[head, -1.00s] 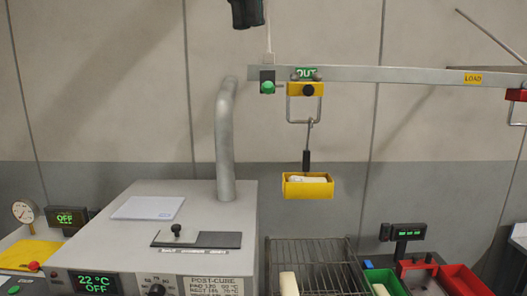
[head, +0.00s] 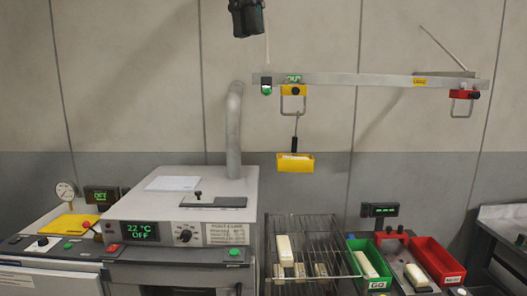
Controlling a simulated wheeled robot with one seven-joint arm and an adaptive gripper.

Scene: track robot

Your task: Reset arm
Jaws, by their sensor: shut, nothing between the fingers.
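My gripper (head: 247,24) shows at the top of the head view, dark, pointing down, with its fingers together and nothing held. It hangs in front of the wall, above the left end of the grey overhead rail (head: 365,80). Below it a green button (head: 266,90) sits at the rail's end, apart from the gripper. A yellow carrier (head: 293,91) on the rail holds a hanging yellow tray (head: 295,164); what lies in the tray is barely visible from here.
A grey oven (head: 180,215) reads 22 °C OFF. A wire rack (head: 310,235) holds several pale blocks. A green bin (head: 368,262) marked GO, a small display (head: 379,210) and a red bin (head: 437,258) stand to the right. A red carrier (head: 464,94) hangs at the rail's right end.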

